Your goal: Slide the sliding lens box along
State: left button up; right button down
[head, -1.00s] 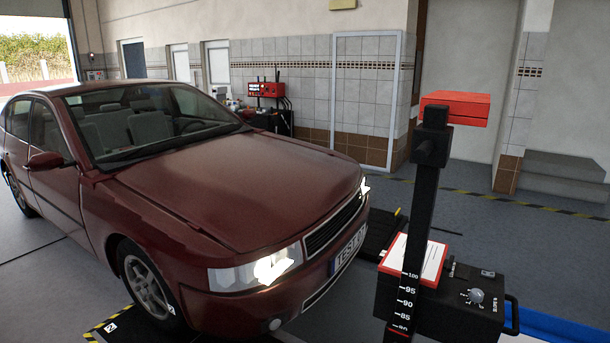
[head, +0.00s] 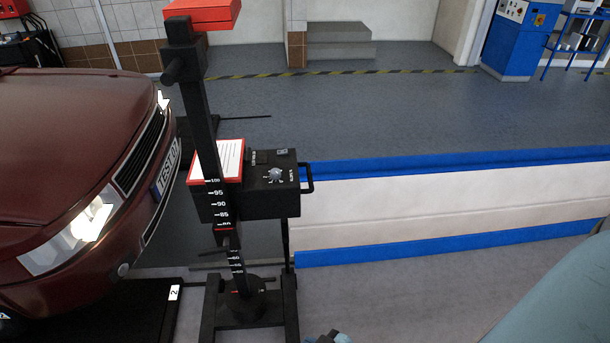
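The sliding lens box (head: 262,204) is a black box with a dial on top and a black handle on its right side. It sits on a black upright post (head: 207,125) marked with a white number scale. A white sheet with a red border (head: 229,160) lies on the box's left part. The post partly hides the box's left side. The post stands on a black base (head: 250,313) on the floor.
A dark red car (head: 70,150) stands close on the left, its lit headlight near the post. A low white barrier with blue edges (head: 440,205) runs to the right behind the box. Grey floor in front of it is open. A pale teal shape fills the bottom right corner.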

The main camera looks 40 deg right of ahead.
aim_at(258, 197)
jog(key=k+l+z, duration=0.25)
jog(key=l, duration=0.5)
jog(key=l+z, duration=0.2)
jog(key=l, duration=0.5)
jog(key=i, duration=0.05)
